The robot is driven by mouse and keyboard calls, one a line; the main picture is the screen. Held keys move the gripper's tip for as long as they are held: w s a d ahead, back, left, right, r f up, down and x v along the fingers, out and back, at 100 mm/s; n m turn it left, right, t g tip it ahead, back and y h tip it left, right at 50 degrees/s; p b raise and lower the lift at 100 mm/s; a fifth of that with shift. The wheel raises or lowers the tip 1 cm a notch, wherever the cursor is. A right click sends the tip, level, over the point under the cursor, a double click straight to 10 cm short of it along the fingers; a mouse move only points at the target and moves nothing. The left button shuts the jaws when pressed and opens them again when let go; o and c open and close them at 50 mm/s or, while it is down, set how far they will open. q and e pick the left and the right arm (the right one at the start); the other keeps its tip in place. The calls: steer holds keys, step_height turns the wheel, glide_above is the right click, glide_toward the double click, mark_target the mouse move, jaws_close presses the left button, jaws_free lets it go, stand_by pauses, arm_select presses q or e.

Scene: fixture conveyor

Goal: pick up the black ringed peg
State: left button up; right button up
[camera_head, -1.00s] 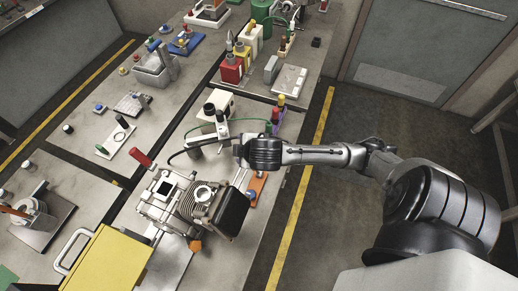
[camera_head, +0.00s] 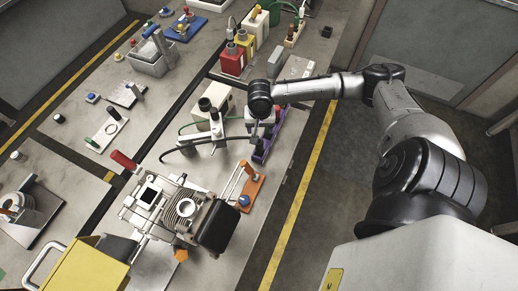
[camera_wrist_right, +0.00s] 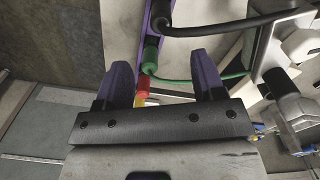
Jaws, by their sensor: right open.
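A purple rack (camera_head: 262,153) stands on the bench, partly hidden by my right arm. In the right wrist view the rack (camera_wrist_right: 165,46) holds a row of pegs: a green one (camera_wrist_right: 151,54), a red one (camera_wrist_right: 144,86), and a dark one (camera_wrist_right: 159,16) at the top that may be the black ringed peg. I cannot make out rings on it, and a black hose overlaps it. My right gripper (camera_head: 256,134) points down over the rack. In the wrist view its open fingers (camera_wrist_right: 161,74) stand either side of the peg row, with nothing gripped. My left gripper is not in view.
The black hose (camera_head: 180,149) and a white microscope-like device (camera_head: 215,135) stand left of the rack. An orange block (camera_head: 251,190) and a metal machine (camera_head: 178,208) are nearer. Red and yellow containers (camera_head: 232,62) stand behind.

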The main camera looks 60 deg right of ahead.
mark_target(260, 146)
steer(key=shift+d+f+m, duration=0.1)
steer(key=shift+f+m, duration=0.25)
steer(key=shift+m, duration=0.55)
step_height(260, 146, down, 13)
steer(key=shift+f, duration=0.1)
steer(key=shift+c, duration=0.4)
jaws_close()
